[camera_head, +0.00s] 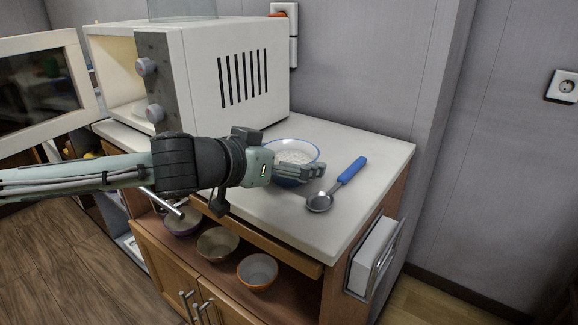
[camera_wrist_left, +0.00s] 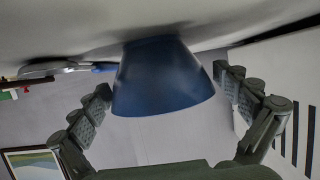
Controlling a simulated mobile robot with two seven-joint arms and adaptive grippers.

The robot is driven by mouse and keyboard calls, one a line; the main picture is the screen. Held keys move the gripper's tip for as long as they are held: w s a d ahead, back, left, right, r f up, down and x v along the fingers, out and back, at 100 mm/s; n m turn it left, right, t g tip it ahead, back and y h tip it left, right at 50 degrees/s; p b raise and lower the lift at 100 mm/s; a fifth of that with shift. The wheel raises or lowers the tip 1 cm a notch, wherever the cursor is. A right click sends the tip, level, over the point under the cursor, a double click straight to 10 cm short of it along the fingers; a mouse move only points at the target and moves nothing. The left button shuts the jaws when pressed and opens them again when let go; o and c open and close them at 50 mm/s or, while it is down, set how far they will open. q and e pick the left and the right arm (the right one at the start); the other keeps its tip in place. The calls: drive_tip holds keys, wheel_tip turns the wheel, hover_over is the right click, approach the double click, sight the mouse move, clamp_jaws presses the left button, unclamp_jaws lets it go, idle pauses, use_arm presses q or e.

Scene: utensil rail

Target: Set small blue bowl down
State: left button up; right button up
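The small blue bowl (camera_head: 297,146), with a blue rim and a pale inside, stands upright near the middle of the white countertop. In the left wrist view the bowl (camera_wrist_left: 162,78) appears inverted, its base against the counter surface. My left gripper (camera_head: 300,171) reaches in from the left at the bowl's near side. In the left wrist view my left gripper (camera_wrist_left: 165,85) has its fingers spread wide, one on each side of the bowl. The fingertips are close to its sides; contact is hard to tell. My right gripper is not in view.
A ladle with a blue handle (camera_head: 351,170) lies right of the bowl. A white microwave (camera_head: 225,75) with its door open stands behind left. Several bowls, one an orange-rimmed bowl (camera_head: 257,271), sit on the shelf below. The counter (camera_head: 375,150) is clear at right.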

use_arm(q)
drive_tip(key=c, duration=1.2)
drive_tip(key=shift+c, duration=1)
drive_tip(key=shift+r, duration=0.15)
